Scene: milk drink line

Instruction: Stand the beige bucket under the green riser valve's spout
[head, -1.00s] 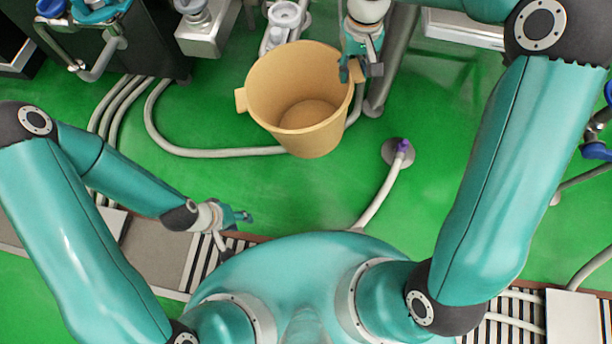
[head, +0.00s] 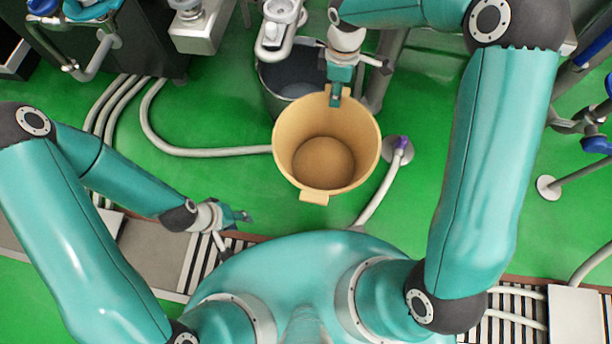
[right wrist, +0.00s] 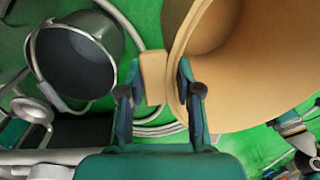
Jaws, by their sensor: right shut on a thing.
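The beige bucket (head: 325,192) is in the middle of the head view, open end up and empty, with a tab on its near rim. My right gripper (head: 335,97) is shut on its far tab. The right wrist view shows that tab (right wrist: 153,76) between the fingers, with the bucket wall (right wrist: 232,100) at the right. Whether the bucket touches the floor I cannot tell. My left gripper (head: 238,215) hangs low at the left, away from the bucket; its jaw opening is unclear. I cannot make out a green riser valve in either view.
A dark grey bucket (head: 268,92) stands just behind the beige one, below a pale pipe fitting (head: 280,22); it also shows in the right wrist view (right wrist: 75,65). A hose runs to a purple-topped floor fitting (head: 401,145) at the right. Blue-handled valves (head: 597,145) stand at far right.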

